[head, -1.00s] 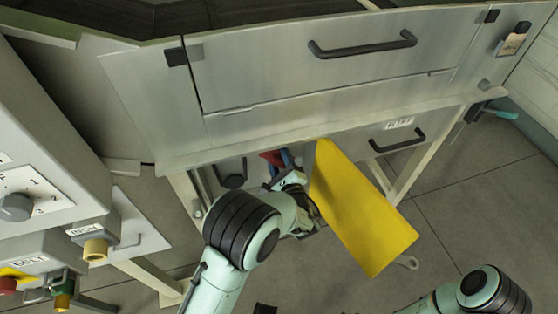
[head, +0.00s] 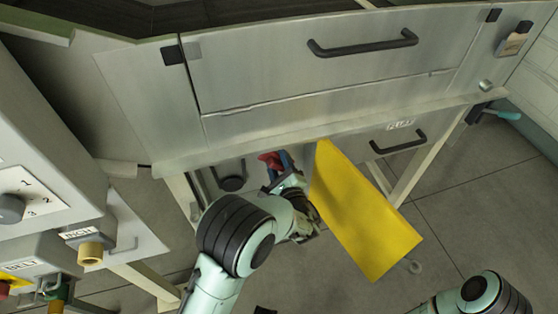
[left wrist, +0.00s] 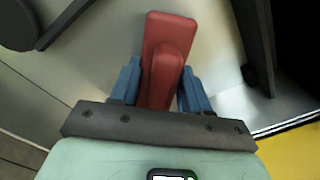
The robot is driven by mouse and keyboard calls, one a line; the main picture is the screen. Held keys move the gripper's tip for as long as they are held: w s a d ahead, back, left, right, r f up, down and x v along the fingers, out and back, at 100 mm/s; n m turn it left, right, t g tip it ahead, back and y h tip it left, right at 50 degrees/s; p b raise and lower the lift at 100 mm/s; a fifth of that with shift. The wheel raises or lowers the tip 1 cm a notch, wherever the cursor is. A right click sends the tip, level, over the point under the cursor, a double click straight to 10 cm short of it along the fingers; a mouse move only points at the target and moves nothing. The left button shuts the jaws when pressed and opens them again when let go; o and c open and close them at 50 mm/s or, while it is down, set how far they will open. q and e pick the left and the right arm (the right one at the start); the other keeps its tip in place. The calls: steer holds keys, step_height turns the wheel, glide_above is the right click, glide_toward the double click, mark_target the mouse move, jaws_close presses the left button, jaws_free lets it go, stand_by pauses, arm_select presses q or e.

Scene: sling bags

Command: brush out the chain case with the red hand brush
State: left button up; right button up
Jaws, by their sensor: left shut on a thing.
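The red hand brush (left wrist: 166,55) is between the blue fingers of my left gripper (left wrist: 158,88), which is shut on it. In the head view the red brush (head: 271,160) shows in part at my left gripper (head: 281,172), under the machine's lower ledge. The bristles are hidden. The chain case appears to be the low metal housing (head: 232,168) with a black round knob; its inside is hidden. A yellow panel (head: 365,220) stands tilted just right of my left gripper. My right gripper is out of view; only part of that arm shows at lower right.
A panel with a black handle (head: 398,142) is right of the yellow panel. A machine leg (head: 425,165) stands beyond it. Control boxes with a dial (head: 12,208) and an INCH button (head: 89,254) crowd the left. Open floor (head: 460,220) lies at right.

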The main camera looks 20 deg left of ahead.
arm_select(q)
steer(key=shift+f+b, duration=1.3)
steer(key=shift+f, duration=0.5)
steer(key=shift+w+f+b, duration=0.1)
steer(key=shift+f+b, duration=2.25)
steer(key=shift+f, duration=1.15)
steer(key=shift+r, duration=0.1)
steer(key=shift+p+v, duration=0.65)
steer(key=shift+v, duration=2.35)
